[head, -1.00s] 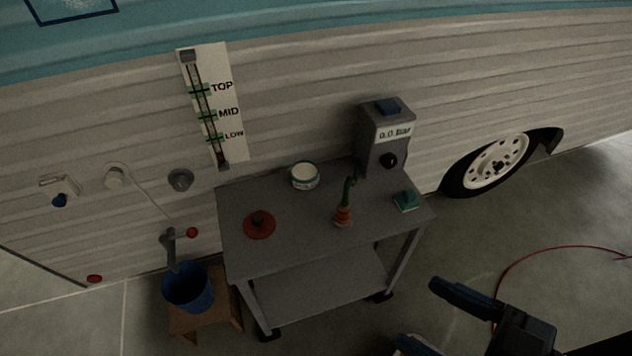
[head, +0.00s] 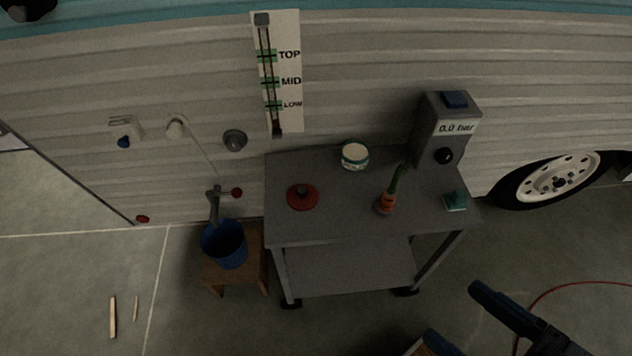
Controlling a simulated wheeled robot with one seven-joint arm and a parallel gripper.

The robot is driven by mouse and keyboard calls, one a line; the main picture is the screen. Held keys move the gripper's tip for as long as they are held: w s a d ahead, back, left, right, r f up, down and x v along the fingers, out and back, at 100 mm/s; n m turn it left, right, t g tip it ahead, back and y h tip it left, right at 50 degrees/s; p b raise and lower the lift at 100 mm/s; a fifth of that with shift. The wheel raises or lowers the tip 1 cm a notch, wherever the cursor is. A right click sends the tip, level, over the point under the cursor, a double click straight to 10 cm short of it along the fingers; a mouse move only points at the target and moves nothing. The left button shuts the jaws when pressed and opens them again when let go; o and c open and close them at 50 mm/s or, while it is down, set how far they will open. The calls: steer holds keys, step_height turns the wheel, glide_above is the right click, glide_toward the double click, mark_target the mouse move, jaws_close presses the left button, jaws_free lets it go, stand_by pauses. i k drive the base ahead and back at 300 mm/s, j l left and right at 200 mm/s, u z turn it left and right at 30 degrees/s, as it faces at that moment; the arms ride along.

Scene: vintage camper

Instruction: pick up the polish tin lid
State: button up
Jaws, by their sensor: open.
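A red round lid-like disc with a dark knob (head: 302,196) lies flat on the left part of the grey cart top (head: 330,222). A small round green-and-white tin (head: 355,156) with a pale top stands at the back middle of the cart. I cannot tell for sure which of these is or bears the polish tin lid. My gripper (head: 453,312) is at the lower right, in front of and below the cart's right side. Its dark blue fingers are apart, with nothing seen between them. It is well away from both things and partly cut off by the frame.
An orange-and-green tool (head: 391,190) and a green block (head: 455,200) are on the cart's right half, before a grey gauge box (head: 444,128). A blue bucket (head: 225,245) sits on a wooden stool (head: 250,266) at left. A red hose (head: 570,288) lies at right.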

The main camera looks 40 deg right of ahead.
mark_target(300, 196)
steer(key=i+j, duration=0.2)
steer(key=j, duration=0.2)
steer(key=i+j, duration=0.2)
steer(key=j, duration=0.15)
steer(key=i+j, duration=0.25)
steer(key=j, duration=0.15)
steer(key=i+j, duration=0.2)
steer(key=j, duration=0.15)
